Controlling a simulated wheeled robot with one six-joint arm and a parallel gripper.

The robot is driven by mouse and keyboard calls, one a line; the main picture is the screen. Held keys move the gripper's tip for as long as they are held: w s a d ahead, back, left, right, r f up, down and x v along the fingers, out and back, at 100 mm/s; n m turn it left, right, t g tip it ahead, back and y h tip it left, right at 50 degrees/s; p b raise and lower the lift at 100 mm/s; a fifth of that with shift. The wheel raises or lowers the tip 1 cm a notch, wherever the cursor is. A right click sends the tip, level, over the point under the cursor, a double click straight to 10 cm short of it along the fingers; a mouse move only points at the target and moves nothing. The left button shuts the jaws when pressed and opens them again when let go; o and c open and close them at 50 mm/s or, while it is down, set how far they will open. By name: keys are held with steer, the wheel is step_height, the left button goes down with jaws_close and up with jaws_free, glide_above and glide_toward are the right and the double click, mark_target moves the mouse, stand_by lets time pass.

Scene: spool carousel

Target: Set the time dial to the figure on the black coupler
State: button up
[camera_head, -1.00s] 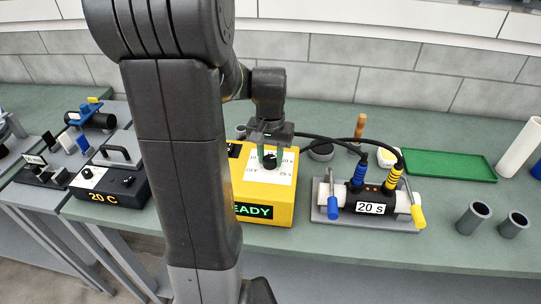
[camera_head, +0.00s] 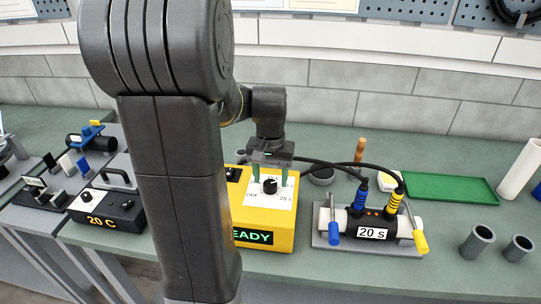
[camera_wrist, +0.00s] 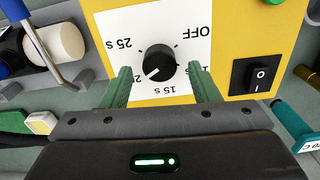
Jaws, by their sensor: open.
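The yellow box (camera_head: 263,225) carries a white dial plate and a green READY display (camera_head: 253,237). Its black knob (camera_head: 269,186) also shows in the wrist view (camera_wrist: 160,66). Its white pointer mark points lower left there, between 25 s and 15 s, where my finger covers the print. OFF is at upper right. My gripper (camera_head: 270,180) is open above the plate, one green finger on each side of the knob, apart from it. The black coupler (camera_head: 371,224) bears the label "20 s" (camera_head: 373,233) and joins white pipes in a grey cradle.
Blue and yellow plugs with black cables rise from the coupler. A rocker switch (camera_wrist: 259,78) sits beside the dial. A black unit reading 20 C (camera_head: 103,218) stands left. A green tray (camera_head: 450,188) and grey cups (camera_head: 477,241) are at right.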

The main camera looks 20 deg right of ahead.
mark_target(271, 182)
step_height(271, 182, up, 12)
steer(key=shift+r+b, duration=0.15)
steer(key=shift+b, duration=0.15)
stand_by(0.4)
step_height(271, 182, down, 14)
steer(key=shift+f+p, duration=0.1)
steer(key=shift+p, duration=0.35)
steer(key=shift+m, duration=0.6)
